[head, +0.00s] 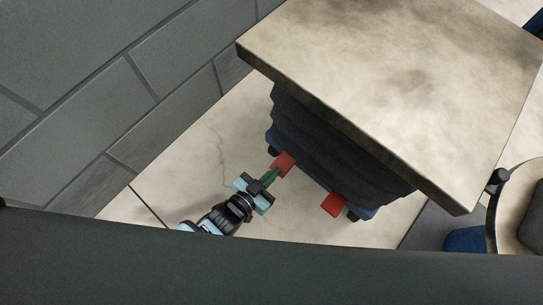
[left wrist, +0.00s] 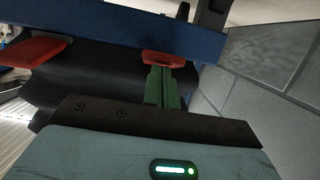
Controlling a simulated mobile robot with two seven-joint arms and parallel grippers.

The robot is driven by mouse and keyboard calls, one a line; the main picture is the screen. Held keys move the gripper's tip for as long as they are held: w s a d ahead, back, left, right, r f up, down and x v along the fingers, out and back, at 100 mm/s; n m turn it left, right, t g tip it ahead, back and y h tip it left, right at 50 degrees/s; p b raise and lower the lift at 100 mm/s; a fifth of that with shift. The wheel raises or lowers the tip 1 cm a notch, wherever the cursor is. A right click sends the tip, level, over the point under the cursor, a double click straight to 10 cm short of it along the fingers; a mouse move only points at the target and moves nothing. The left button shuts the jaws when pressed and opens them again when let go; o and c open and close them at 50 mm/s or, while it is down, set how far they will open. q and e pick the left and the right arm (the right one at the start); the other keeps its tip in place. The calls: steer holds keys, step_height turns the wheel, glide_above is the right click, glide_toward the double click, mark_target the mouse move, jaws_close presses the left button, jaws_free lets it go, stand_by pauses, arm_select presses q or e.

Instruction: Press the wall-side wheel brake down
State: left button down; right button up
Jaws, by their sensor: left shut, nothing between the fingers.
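The wall-side wheel brake is a red pedal (head: 284,163) at the end of the dolly nearer the block wall; it also shows in the left wrist view (left wrist: 162,58). A second red pedal (head: 333,204) sits farther from the wall, also seen in the left wrist view (left wrist: 38,50). My left gripper (head: 271,175) has green fingers, shut and empty. Its tips are at the wall-side pedal and overlap its near edge in the pictures; I cannot tell whether they press on it. How far down the pedal is cannot be told. My right gripper is not in view.
The dolly's blue frame (left wrist: 130,22) carries a dark stack (head: 335,145) under a wide stone-coloured slab (head: 400,70) that overhangs it. The grey block wall (head: 110,75) stands close on the left. Pale floor (head: 185,160) lies free between wall and dolly.

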arm_select(q)
steer(key=shift+s+f, duration=0.15)
steer(key=shift+f, duration=0.2)
